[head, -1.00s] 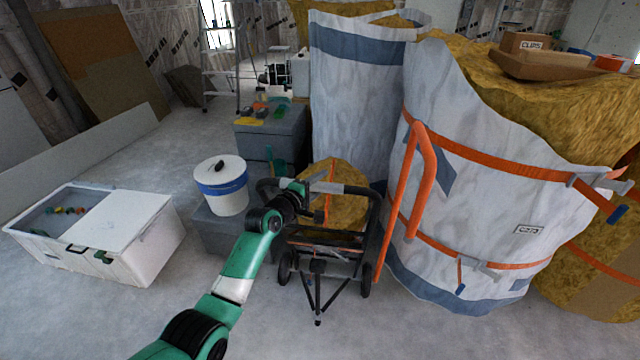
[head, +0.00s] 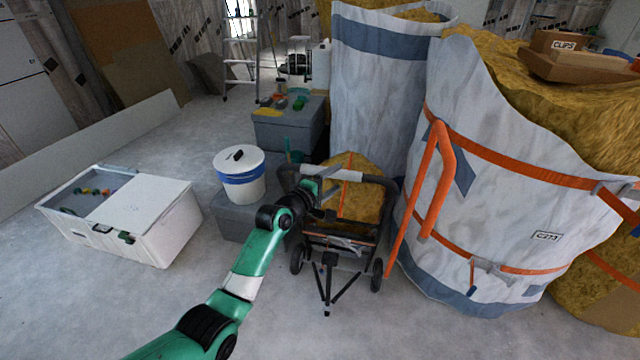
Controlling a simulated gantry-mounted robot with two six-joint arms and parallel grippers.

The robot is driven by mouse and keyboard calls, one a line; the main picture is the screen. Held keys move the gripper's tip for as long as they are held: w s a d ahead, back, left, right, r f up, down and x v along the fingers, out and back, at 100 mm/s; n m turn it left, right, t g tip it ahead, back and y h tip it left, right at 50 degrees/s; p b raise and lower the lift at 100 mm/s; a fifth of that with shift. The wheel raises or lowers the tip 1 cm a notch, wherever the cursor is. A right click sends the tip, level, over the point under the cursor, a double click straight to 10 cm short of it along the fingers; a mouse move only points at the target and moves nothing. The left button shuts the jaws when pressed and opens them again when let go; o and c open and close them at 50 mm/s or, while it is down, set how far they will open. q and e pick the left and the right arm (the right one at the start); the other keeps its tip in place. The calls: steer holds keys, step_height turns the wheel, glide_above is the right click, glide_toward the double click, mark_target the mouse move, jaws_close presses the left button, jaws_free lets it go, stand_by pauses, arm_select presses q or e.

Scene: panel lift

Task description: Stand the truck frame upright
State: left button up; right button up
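The truck frame (head: 334,239) is a dark wheeled frame with a padded grey-and-black handle bar and a thin forked stand at its front. It stands on the floor, its handle in front of a yellow insulation roll. Two small wheels touch the floor. My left gripper (head: 328,186) is at the left part of the frame, just below the handle bar. Its fingers point right and overlap the frame in the picture. I cannot tell whether they touch it or how far apart they are. My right gripper is not in view.
A large white bag (head: 478,190) with an orange tube handle (head: 447,165) stands close on the right. A white bucket (head: 240,180) sits on a grey box (head: 232,216) at the left. A white crate (head: 150,230) is farther left. The front floor is clear.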

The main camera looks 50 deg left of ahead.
arm_select(q)
steer(key=p+v, duration=0.4)
steer(key=v, duration=0.5)
steer(key=shift+s+p, duration=0.3)
